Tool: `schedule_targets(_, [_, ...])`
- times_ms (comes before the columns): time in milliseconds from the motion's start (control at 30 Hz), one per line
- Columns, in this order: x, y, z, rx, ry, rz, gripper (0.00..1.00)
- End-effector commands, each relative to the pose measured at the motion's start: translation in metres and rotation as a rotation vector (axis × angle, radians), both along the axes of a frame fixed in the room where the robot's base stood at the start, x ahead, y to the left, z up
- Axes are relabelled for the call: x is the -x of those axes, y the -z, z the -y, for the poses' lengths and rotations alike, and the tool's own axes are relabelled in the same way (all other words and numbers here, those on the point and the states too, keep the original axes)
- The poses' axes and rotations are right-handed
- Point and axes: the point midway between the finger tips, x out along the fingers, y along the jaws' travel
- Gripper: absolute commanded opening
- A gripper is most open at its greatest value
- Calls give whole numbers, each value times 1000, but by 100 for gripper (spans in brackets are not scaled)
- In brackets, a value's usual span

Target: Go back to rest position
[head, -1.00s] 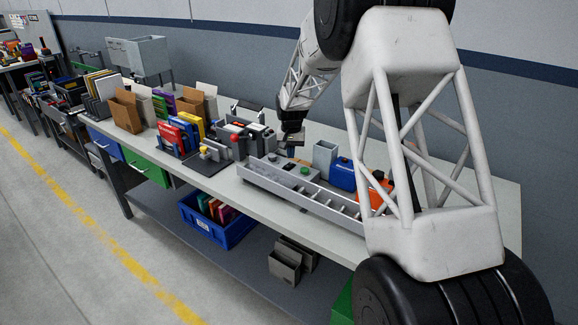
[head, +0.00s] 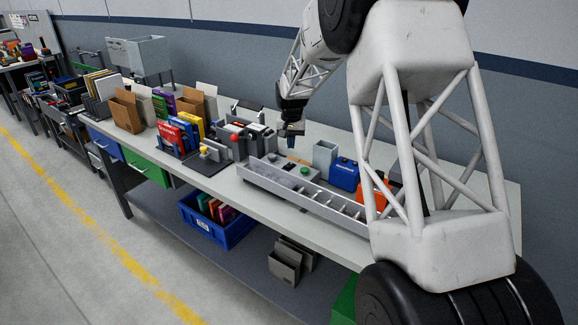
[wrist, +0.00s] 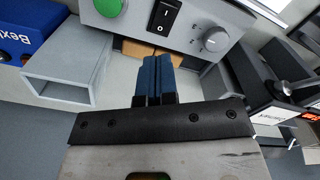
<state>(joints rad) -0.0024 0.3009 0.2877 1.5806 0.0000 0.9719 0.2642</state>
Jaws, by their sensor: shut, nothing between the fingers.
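My gripper (head: 291,140) hangs above the long workbench (head: 262,187), over the grey control box with a green button (head: 305,170). In the wrist view its two blue fingertips (wrist: 155,75) are pressed together with nothing between them. Behind them in that view are the control box's black rocker switch (wrist: 165,18), its grey knob (wrist: 214,38) and its green button (wrist: 110,6). The fingers look apart from the box, though the exact gap is hard to judge.
A long grey tray (head: 300,197) lies along the front. Books and boxes (head: 180,125) fill the bench's left. A blue crate (head: 215,222) sits below.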

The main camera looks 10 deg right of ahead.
Motion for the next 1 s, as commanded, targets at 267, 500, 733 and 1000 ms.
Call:
schedule_targets(267, [4,-3,0,1,-1,2,0])
schedule_targets(500, [29,-26,1,1,-13,14,0])
schedule_targets(733, [77,-64,2,2,-34,37,0])
schedule_targets(1000, [142,-103,3,4,-63,63,0])
